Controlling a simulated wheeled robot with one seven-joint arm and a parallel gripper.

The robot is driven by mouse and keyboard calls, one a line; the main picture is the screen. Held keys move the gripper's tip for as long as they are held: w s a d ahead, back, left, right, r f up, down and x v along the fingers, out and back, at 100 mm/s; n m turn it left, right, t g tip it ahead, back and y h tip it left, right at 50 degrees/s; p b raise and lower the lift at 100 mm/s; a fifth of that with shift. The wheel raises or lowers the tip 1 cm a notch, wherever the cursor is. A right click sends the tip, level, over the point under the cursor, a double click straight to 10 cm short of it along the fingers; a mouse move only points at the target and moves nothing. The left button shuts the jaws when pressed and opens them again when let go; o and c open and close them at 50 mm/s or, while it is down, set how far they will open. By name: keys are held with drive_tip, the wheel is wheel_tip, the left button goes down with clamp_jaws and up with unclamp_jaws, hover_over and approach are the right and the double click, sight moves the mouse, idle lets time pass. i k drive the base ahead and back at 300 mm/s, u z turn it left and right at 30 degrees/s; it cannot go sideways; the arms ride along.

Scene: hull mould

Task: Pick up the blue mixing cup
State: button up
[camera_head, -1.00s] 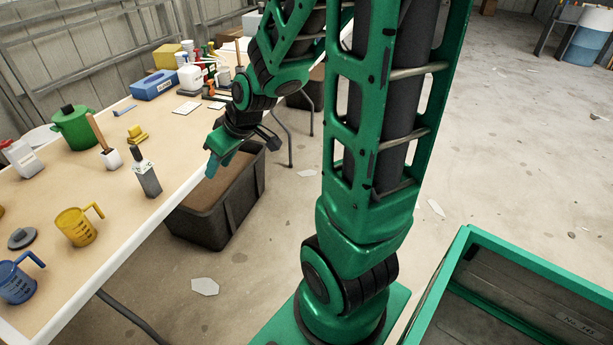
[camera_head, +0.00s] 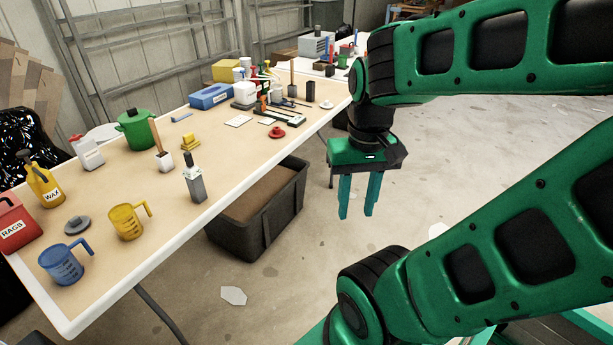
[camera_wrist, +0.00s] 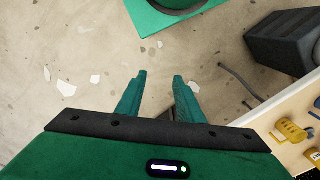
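The blue mixing cup (camera_head: 63,263) stands upright at the near left end of the table, its handle toward the upper right. My gripper (camera_head: 357,215) hangs in the air to the right of the table, past its edge and well apart from the cup. Its two green fingers point down and stand apart with nothing between them. In the wrist view my gripper (camera_wrist: 158,78) is open over bare floor. The blue cup cannot be made out clearly there.
A yellow cup (camera_head: 127,222), grey lid (camera_head: 77,226), red rags can (camera_head: 14,224) and wax bottle (camera_head: 45,187) stand around the blue cup. A black bin (camera_head: 262,222) sits on the floor beside the table.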

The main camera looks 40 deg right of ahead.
sight(70, 260)
drive_tip(key=u, duration=0.05)
drive_tip(key=k, duration=0.4)
drive_tip(key=u, duration=0.6)
drive_tip(key=i, duration=1.35)
drive_tip(key=z, duration=0.6)
